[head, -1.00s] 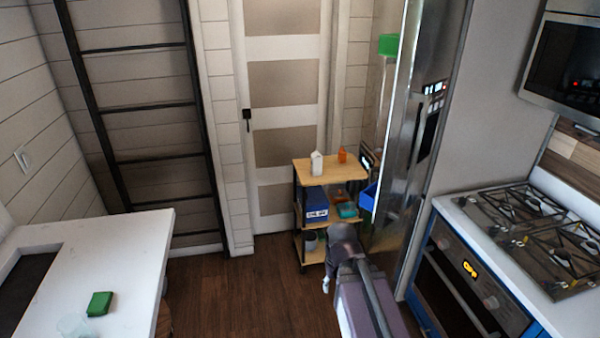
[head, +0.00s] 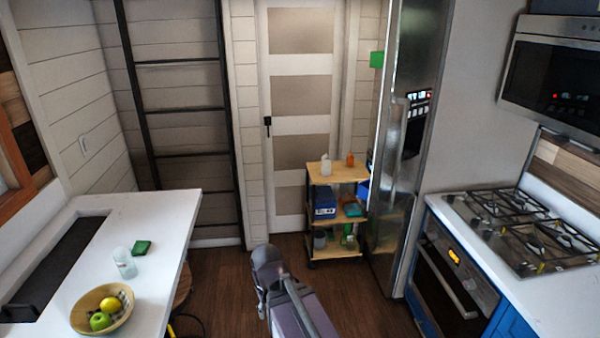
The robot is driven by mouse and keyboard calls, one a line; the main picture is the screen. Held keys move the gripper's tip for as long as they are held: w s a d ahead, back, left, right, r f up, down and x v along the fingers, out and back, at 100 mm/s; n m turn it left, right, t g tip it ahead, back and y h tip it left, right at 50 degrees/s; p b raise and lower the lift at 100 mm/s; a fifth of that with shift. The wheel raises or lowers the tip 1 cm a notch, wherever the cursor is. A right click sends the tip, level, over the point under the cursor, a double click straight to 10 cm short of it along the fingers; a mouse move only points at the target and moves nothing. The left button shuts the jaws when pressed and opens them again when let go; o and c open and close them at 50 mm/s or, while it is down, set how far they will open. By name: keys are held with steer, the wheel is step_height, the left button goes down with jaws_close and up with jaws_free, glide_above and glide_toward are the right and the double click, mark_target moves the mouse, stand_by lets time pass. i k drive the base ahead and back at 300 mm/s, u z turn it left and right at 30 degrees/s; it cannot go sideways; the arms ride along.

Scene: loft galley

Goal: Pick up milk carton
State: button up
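A small white carton-like container (head: 326,166) stands upright on the top wooden shelf of a rolling cart (head: 338,175) by the door. It is small in the head view, and no label can be read. An orange bottle (head: 350,160) stands just right of it. My gripper (head: 262,304) is low in the middle of the picture, in front of my arm and well apart from the carton. Its fingers are too small and partly hidden to show whether they are open or shut.
The cart's lower shelves hold a blue box (head: 325,204), a teal item (head: 352,210) and other things. The white counter (head: 160,222) on the left bears a fruit bowl (head: 78,310), a glass (head: 125,263) and a green block (head: 142,247). The stove (head: 520,235) is right. Wooden floor (head: 225,270) between is clear.

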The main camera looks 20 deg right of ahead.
mark_target(325, 162)
steer(key=z, duration=0.1)
steer(key=k, duration=0.1)
steer(key=u, duration=0.05)
steer(key=i, duration=2.15)
steer(key=z, duration=0.85)
steer(key=i, duration=0.6)
steer(key=z, duration=0.8)
steer(key=i, duration=0.8)
steer(key=z, duration=0.5)
